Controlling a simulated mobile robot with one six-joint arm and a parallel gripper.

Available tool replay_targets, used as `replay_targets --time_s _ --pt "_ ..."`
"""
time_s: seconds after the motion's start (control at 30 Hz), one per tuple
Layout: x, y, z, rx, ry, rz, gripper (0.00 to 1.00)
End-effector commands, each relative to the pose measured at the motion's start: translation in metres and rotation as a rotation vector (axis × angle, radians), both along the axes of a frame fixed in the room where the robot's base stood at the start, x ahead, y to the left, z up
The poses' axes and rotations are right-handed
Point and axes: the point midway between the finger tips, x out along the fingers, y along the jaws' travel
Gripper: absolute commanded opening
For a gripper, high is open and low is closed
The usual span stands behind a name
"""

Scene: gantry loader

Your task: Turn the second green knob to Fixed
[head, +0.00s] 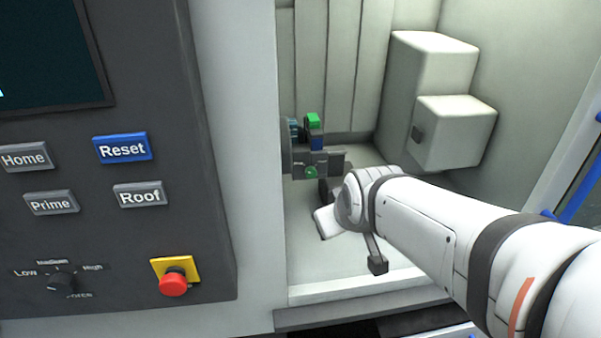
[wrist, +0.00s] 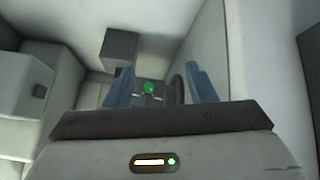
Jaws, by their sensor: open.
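A round green knob (head: 310,172) sits on the front of a dark grey fixture inside the white machine bay in the head view. It also shows in the wrist view (wrist: 149,87), between my fingers. A green block (head: 313,119) sits on top of the fixture, above a blue part. My gripper (wrist: 158,88) is open, its two blue fingers on either side of the knob as seen from the wrist. I cannot tell how far the fingertips are from it. In the head view my wrist partly hides the gripper. No Fixed label is readable.
A control panel (head: 120,235) stands at left, with Reset (head: 122,148), Roof and other buttons, a black force dial (head: 61,282) and a red stop button (head: 173,282). White boxes (head: 455,130) jut from the bay's back right. The bay floor is mostly clear.

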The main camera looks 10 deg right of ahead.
Motion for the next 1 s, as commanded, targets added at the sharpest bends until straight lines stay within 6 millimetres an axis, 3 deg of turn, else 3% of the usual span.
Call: replay_targets --time_s 0.03,0.2,0.4,0.63,0.83,1.0 --pt "0.022 0.0 -0.034 -0.037 -0.076 0.047 0.5" --pt "0.09 0.002 -0.063 -0.212 -0.376 0.198 0.5" --pt "0.143 0.002 -0.081 -0.448 -0.678 0.29 0.5" --pt "0.164 0.001 -0.082 -0.623 -0.859 0.314 0.5" --pt "0.177 0.001 -0.077 -0.655 -0.89 0.314 0.5" --pt "0.203 0.001 -0.076 -0.654 -0.888 0.315 0.5"
